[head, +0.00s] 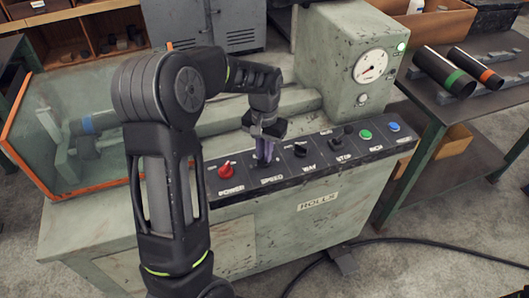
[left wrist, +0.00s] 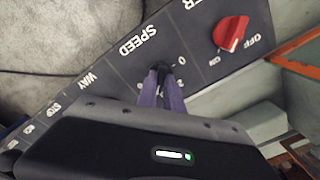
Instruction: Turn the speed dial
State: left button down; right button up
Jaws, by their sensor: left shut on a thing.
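The speed dial (left wrist: 161,68) is a small black knob above the SPEED label on the black control panel (head: 325,151). In the left wrist view its top end shows between the purple fingers, with part of the scale and a 0 beside it. My left gripper (head: 264,158) points down onto the dial and is shut on it. It also shows in the left wrist view (left wrist: 161,85). The fingers hide most of the dial, so I cannot tell its exact setting. My right gripper is not in view.
Left of the dial is the red POWER knob (head: 225,171). To the right are the black WAY knob (head: 300,150), a STOP control (head: 340,138), a green button (head: 366,134) and a blue button (head: 394,127).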

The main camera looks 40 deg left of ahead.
pick_arm(q)
jog(key=m, duration=0.4)
jog(key=shift+m, duration=2.3)
jog(key=c, duration=1.5)
grip_release()
notch_tip(320, 180, up, 8)
jog(key=shift+f+b, duration=0.1)
jog(key=shift+b, duration=0.25)
